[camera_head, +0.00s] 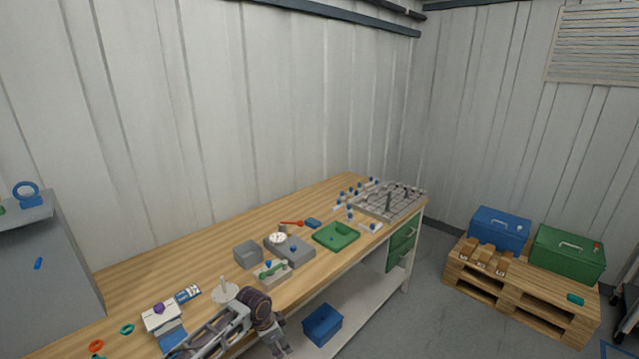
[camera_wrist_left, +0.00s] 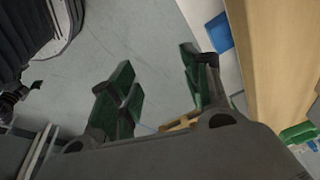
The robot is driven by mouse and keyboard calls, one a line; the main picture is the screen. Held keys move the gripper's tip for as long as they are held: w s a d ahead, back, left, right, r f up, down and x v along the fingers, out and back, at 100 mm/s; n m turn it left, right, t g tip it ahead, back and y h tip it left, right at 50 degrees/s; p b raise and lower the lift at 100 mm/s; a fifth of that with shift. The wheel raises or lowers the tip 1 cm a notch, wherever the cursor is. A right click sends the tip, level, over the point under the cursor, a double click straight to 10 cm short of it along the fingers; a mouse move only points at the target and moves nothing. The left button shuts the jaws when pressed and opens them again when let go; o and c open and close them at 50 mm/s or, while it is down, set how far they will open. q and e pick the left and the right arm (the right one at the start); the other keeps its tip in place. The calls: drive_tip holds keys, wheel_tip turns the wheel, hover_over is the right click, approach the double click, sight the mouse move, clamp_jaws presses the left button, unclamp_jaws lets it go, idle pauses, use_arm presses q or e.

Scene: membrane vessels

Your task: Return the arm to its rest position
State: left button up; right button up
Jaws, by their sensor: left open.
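My left arm comes in at the bottom of the head view, and its gripper (camera_head: 280,346) is beside the front edge of the wooden workbench (camera_head: 140,285). In the left wrist view the two green-padded fingers of my left gripper (camera_wrist_left: 158,85) stand well apart with nothing between them. Grey floor shows beyond the fingers, and the bench edge (camera_wrist_left: 270,60) is on the right side. My right gripper is in neither view.
On the bench are a green tray (camera_head: 336,236), a grey block (camera_head: 289,250), a grey box (camera_head: 248,254), a rack (camera_head: 388,204) and a white round stand (camera_head: 225,293). A blue bin (camera_head: 322,325) sits on the lower shelf. A pallet (camera_head: 520,290) with boxes is at right.

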use_arm(q)
drive_tip(key=s+a+f+n+b, duration=0.1)
drive_tip(key=s+a+f+n, duration=0.15)
drive_tip(key=s+f, duration=0.6)
drive_tip(key=s+a+f+n+y, duration=0.1)
drive_tip(key=s+a+f+n, duration=0.2)
drive_tip(key=f, duration=1)
drive_tip(key=s+a+f+n+b, duration=0.15)
drive_tip(key=s+a+f, duration=0.4)
drive_tip(key=f, duration=0.55)
drive_tip(key=s+a+f+n, duration=0.1)
drive_tip(key=s+f, duration=0.4)
drive_tip(key=s, duration=0.7)
drive_tip(key=s+a+f+n+y, duration=0.1)
drive_tip(key=s+f, duration=0.4)
drive_tip(key=s, duration=0.7)
drive_tip(key=s+a+f+n+g, duration=0.1)
drive_tip(key=s+f, duration=0.3)
drive_tip(key=s, duration=0.8)
drive_tip(key=shift+s+f, duration=0.35)
drive_tip(key=shift+f, duration=0.05)
drive_tip(key=shift+d, duration=0.1)
